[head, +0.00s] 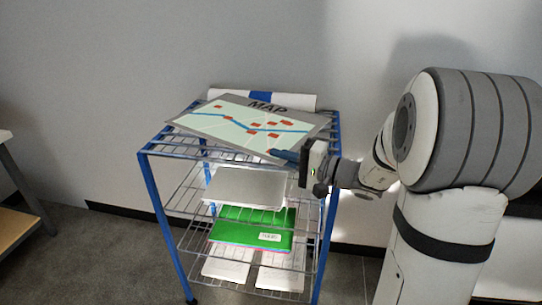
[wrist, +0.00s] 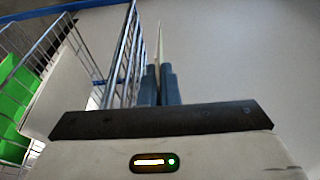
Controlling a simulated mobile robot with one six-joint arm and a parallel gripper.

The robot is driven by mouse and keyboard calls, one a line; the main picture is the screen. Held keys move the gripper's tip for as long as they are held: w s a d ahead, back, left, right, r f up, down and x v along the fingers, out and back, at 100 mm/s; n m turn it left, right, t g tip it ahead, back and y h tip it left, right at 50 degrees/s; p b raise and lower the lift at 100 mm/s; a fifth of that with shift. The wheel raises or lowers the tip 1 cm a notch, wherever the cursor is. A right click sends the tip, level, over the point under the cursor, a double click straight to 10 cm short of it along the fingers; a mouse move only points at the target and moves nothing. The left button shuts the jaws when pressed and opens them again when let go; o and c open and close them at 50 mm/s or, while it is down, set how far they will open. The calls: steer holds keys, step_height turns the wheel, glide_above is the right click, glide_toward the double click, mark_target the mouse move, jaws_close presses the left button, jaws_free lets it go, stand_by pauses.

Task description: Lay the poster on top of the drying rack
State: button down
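The poster (head: 235,119) is a flat sheet with a pale green map, a blue river, red blocks and a grey border reading "MAP". In the head view it lies roughly level over the top of the blue-framed drying rack (head: 151,180), turned at an angle to it. My gripper (head: 284,155) is at its front right edge, shut on it. In the wrist view the poster (wrist: 159,45) is a thin edge between my gripper's fingers (wrist: 159,80). A narrow gap shows there between poster and rack top (wrist: 124,50); contact elsewhere cannot be told.
A white roll with a blue band (head: 300,101) lies at the rack's back edge. Lower shelves hold a grey sheet (head: 247,187), a green folder (head: 235,232) and white papers (head: 227,270). A table (head: 10,170) stands far left. The wall is close behind.

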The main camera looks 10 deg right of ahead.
step_height(320, 180, down, 7)
steer(key=shift+d, duration=0.3)
steer(key=shift+f+b, duration=0.2)
steer(key=shift+b, duration=0.25)
steer(key=c, duration=1.7)
jaws_free()
steer(key=shift+r, duration=0.15)
